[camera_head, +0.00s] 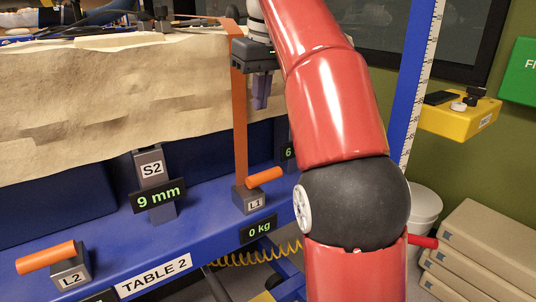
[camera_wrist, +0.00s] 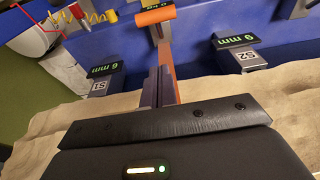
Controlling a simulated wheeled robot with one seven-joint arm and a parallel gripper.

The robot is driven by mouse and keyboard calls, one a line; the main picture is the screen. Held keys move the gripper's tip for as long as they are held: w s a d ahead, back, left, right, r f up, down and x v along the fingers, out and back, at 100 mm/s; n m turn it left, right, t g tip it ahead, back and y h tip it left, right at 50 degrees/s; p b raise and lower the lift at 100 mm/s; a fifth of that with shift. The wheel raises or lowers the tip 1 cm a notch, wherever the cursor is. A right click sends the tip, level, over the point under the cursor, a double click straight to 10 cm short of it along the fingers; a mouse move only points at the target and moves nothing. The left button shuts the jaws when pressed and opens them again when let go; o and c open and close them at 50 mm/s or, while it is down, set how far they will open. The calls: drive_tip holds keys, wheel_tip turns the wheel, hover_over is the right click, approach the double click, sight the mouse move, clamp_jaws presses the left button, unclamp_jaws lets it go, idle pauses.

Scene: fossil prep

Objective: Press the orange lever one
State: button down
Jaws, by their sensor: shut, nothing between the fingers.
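The orange lever one (camera_head: 264,178) is a short orange cylinder on a grey block labelled L1, on the blue table frame. Its handle tilts slightly up to the right. A display reading 0 kg (camera_head: 258,229) sits just below it. In the wrist view the orange handle (camera_wrist: 155,16) shows at the top, beyond the fingertips. My gripper (camera_head: 261,104) is shut and empty, pointing down above the lever and apart from it, beside an orange strap (camera_head: 239,110). In the wrist view my gripper (camera_wrist: 158,82) partly covers the strap.
A second orange lever (camera_head: 45,257), on a block labelled L2, stands at the front left. A post marked S2 (camera_head: 152,170) has a 9 mm display. A large pale plaster-like block (camera_head: 100,100) rests above the frame. Boxes (camera_head: 475,255) stand at the right.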

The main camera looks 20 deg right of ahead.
drive_tip(key=shift+f, duration=0.15)
hover_over(256, 181)
drive_tip(key=w+d, duration=0.1)
drive_tip(key=w, duration=0.4)
drive_tip(key=f, duration=0.9)
drive_tip(key=shift+d+f+b, duration=0.15)
drive_tip(key=shift+d+b, duration=0.05)
drive_tip(key=shift+b, duration=0.2)
drive_tip(key=shift+s+d+f+b, duration=0.1)
drive_tip(key=shift+s+f+b, duration=0.15)
drive_tip(key=shift+f, duration=0.3)
drive_tip(key=shift+s+d+f+b, duration=0.15)
drive_tip(key=shift+s+f, duration=0.2)
drive_tip(key=shift+f, duration=0.2)
drive_tip(key=shift+s+d+f, duration=0.1)
drive_tip(key=shift+s+f, duration=0.35)
drive_tip(key=shift+f, duration=0.25)
